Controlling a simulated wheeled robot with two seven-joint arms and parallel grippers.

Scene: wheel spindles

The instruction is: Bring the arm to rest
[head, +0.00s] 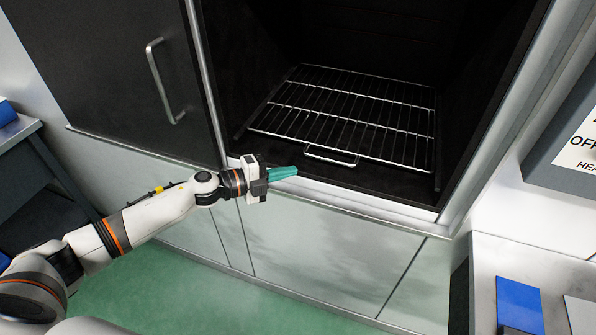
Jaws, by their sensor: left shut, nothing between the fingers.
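My left arm comes in from the left and reaches to the front of a dark cabinet opening. My left gripper (283,173) has teal fingers, shut and empty, in front of the opening's lower front edge. A wire rack (350,112) lies inside the opening, with a small handle loop at its front. The gripper appears apart from the rack. My right gripper is not in view.
A dark sliding door (110,70) with a metal handle (160,82) stands left of the opening. At the lower right, a blue object (519,303) lies on a light counter (487,275). A sign (583,140) is at the right. Green floor (170,290) is clear below.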

